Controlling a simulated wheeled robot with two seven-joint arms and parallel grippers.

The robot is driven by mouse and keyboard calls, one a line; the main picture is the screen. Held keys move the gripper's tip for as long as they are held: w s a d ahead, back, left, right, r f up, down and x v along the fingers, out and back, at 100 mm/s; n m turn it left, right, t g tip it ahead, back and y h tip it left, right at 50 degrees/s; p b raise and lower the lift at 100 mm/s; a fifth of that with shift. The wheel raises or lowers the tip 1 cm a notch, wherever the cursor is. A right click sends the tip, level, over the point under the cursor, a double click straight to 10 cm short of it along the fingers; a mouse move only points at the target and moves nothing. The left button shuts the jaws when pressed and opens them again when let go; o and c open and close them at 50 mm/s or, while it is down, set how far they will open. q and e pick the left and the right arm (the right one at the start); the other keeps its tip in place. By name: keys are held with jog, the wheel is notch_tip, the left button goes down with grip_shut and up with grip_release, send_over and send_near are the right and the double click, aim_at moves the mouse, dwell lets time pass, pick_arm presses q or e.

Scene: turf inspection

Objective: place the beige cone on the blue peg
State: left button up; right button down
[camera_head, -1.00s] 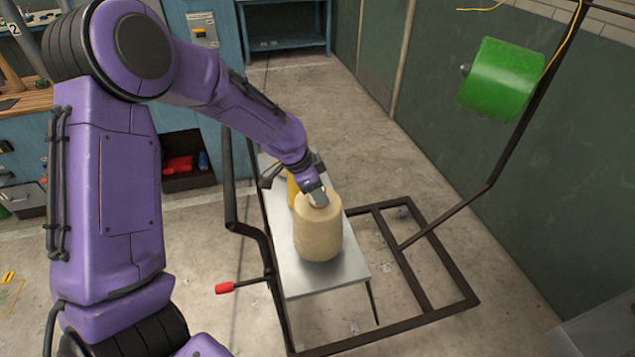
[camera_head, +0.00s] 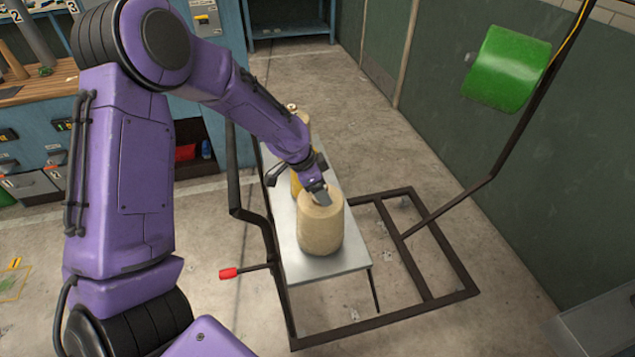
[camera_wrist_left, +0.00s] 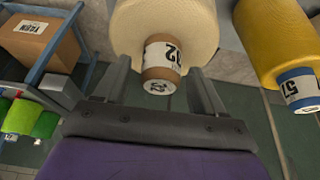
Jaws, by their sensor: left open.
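The beige cone (camera_head: 320,232) stands upright on a grey metal shelf (camera_head: 342,263) in the head view. My left gripper (camera_head: 319,192) is at the top of this cone. In the left wrist view the beige cone (camera_wrist_left: 165,25) has a brown core with a white label, and the fingers of my left gripper (camera_wrist_left: 158,75) are open on either side of that core. Whether they touch it I cannot tell. I cannot make out a blue peg in either view. My right gripper is not in view.
A yellow cone (camera_wrist_left: 278,35) with a blue core stands close beside the beige one. A green cone (camera_head: 507,68) hangs on a dark metal frame (camera_head: 465,210) at right. A red-tipped lever (camera_head: 228,272) sticks out left of the shelf.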

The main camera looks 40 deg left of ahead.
pick_arm(q)
jog(key=v, duration=1.2)
jog(key=shift+b, duration=0.3)
